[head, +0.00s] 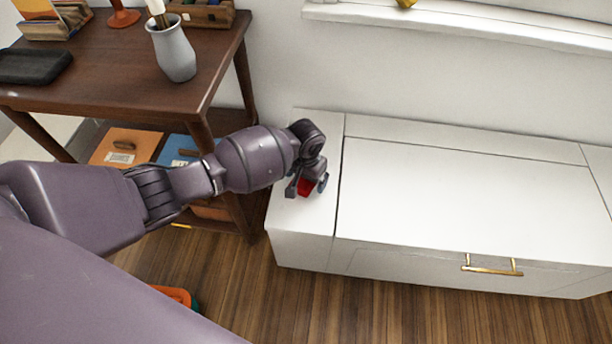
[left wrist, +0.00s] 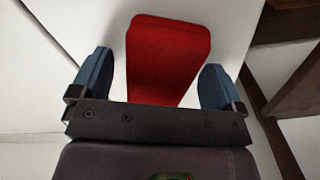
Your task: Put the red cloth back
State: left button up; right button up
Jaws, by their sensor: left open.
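The red cloth (head: 306,187) lies on the left end of the white cabinet's top, mostly hidden under my left gripper in the head view. In the left wrist view the red cloth (left wrist: 166,52) is a flat piece with rounded far corners, narrowing toward the gripper. My left gripper (head: 307,189) is over the cloth, and its blue fingers (left wrist: 155,82) are open, one on each side of it. I cannot tell whether the fingers touch the cloth. My right gripper is not in view.
The low white cabinet (head: 450,195) has a brass handle (head: 490,267) on its front. A dark wooden desk (head: 110,90) at the left carries a grey vase (head: 172,50) and a black case (head: 35,65). Boxes (head: 122,147) sit below. The cabinet top to the right is clear.

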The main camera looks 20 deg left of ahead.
pick_arm(q)
jog(key=r, duration=0.1)
jog(key=r+p, duration=0.2)
jog(key=r, duration=0.1)
jog(key=shift+w, duration=0.25)
notch_tip(320, 180, up, 8)
jog(key=p, duration=0.5)
jog(key=shift+s+r, duration=0.2)
jog(key=shift+s, duration=0.05)
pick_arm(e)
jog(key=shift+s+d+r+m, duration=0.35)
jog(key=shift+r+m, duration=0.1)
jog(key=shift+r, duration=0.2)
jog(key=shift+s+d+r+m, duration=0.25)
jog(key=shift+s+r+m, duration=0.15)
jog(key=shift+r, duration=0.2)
pick_arm(q)
jog(key=shift+f, duration=0.1)
